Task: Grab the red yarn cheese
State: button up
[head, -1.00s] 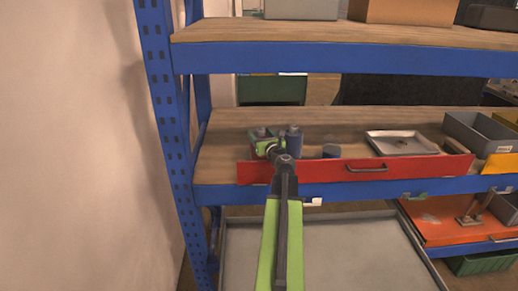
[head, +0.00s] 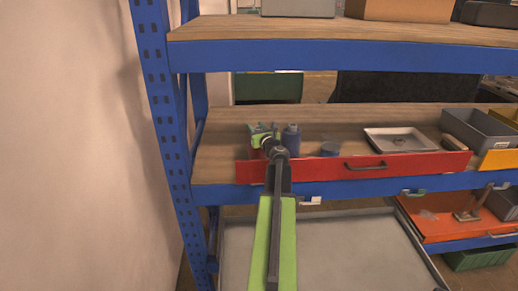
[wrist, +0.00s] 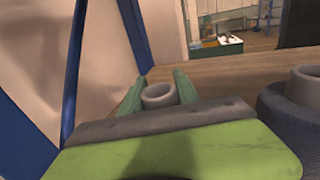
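My gripper (head: 264,130) is over the left end of the middle shelf, its green fingers apart. In the wrist view its two fingers (wrist: 160,88) stand either side of a pale grey tube top (wrist: 158,96). The body below that tube is hidden behind my gripper, so its colour cannot be told. No red yarn is visible in either view. A blue yarn cheese (head: 291,140) with a grey tube top stands just right of my gripper, and it also shows close at the right edge of the wrist view (wrist: 285,115).
A red drawer front (head: 410,163) runs along the shelf edge before these things. A grey tray (head: 400,140) and a grey bin (head: 480,128) lie to the right. A blue post (head: 158,100) stands at left, and the upper shelf (head: 350,56) is above.

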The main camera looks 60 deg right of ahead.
grip_shut()
jog(key=shift+s, duration=0.1)
